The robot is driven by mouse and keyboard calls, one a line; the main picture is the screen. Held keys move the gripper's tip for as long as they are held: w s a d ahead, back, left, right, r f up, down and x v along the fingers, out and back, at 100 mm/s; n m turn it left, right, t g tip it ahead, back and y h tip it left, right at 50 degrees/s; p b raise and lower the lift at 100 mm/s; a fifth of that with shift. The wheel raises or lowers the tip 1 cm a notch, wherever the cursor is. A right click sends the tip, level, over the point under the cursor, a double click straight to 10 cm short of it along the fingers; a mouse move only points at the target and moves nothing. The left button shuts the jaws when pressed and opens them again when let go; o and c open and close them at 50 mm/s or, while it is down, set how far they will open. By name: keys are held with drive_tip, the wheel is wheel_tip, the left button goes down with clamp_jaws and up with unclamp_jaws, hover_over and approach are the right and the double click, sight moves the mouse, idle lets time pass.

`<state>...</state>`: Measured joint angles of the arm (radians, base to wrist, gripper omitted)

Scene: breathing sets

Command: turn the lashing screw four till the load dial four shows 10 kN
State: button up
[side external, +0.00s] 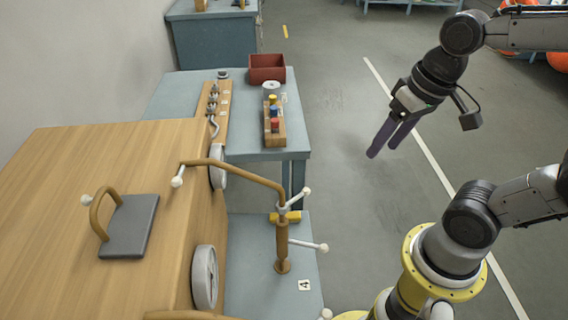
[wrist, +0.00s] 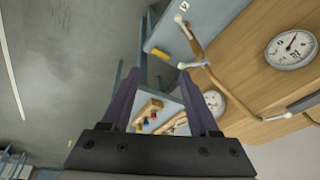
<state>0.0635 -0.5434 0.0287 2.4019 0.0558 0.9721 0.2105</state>
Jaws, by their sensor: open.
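The lashing screw four (side external: 283,245) stands upright on a blue-grey bench, beside a tag marked 4 (side external: 304,285). It has a brown body, a yellow block and white-knobbed bars; a bent brown rod runs from its top to the wooden crate (side external: 100,160). A round white dial (side external: 205,277) on the crate's side faces the screw, seen edge-on; I take it for load dial four. A dial also shows in the wrist view (wrist: 291,49), its needle too small to read. My gripper (side external: 383,150) is open and empty in the air, right of the screw and clear of it.
A grey plate with a brown handle (side external: 128,228) lies on the crate. Open floor lies under my gripper.

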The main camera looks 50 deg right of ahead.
drive_tip(key=s+n+t, duration=0.1)
drive_tip(key=s+r+n+t, duration=0.1)
drive_tip(key=n, duration=0.1)
drive_tip(key=shift+a+r, duration=0.1)
drive_tip(key=shift+r, duration=0.05)
idle(0.8)
